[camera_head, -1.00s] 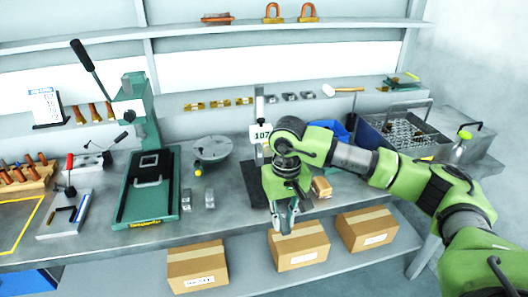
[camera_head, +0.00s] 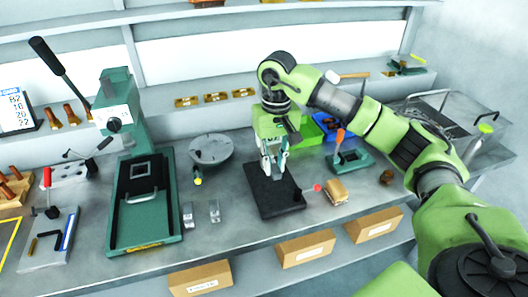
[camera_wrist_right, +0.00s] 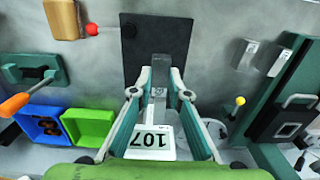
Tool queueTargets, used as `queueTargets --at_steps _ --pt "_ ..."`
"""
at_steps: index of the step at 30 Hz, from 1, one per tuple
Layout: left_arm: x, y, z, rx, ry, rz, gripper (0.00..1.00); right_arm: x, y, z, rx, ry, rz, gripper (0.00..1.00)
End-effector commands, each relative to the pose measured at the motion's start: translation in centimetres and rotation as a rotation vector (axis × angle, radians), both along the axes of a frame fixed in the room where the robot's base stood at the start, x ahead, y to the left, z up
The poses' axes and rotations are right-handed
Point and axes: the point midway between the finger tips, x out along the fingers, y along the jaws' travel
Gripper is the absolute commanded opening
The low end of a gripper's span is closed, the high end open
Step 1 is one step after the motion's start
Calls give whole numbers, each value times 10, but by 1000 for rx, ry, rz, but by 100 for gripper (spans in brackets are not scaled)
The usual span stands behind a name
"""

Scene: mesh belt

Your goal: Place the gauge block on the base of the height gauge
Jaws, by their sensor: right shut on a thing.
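The height gauge has a dark flat base (camera_head: 273,192) at the middle of the bench. Its white display reading 107 (camera_wrist_right: 152,142) shows upside down in the right wrist view. My right gripper (camera_head: 273,170) points down over the base, in front of the gauge's column, which it hides in the head view. It is shut on a grey gauge block (camera_wrist_right: 159,72), seen between the fingertips in the right wrist view. The base lies beneath and beyond the block. I cannot tell whether the block touches the base. My left gripper is not in view.
Two small metal blocks (camera_head: 214,211) stand left of the base, beside a green press (camera_head: 145,205). A round grey plate (camera_head: 211,149) lies behind them. Right of the base are a red-tipped item (camera_head: 317,187), a tan block (camera_head: 337,192) and green and blue bins (camera_wrist_right: 88,124).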

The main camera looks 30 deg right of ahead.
Motion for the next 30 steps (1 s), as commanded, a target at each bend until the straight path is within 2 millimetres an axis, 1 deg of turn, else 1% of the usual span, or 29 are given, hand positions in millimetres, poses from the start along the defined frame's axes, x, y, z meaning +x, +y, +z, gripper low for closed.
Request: queueTargets --at_steps 6,11,17,25,30 --pt "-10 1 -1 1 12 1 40 0 0 0 0 -1 0 0" --pt "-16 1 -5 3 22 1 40 0 0 -6 0 0 0 0" --pt "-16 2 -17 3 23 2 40 -1 0 -24 0 1 0 0" --pt "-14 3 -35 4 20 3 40 -1 0 -55 0 0 0 0" --pt "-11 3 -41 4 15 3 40 0 0 -66 1 -1 1 0"
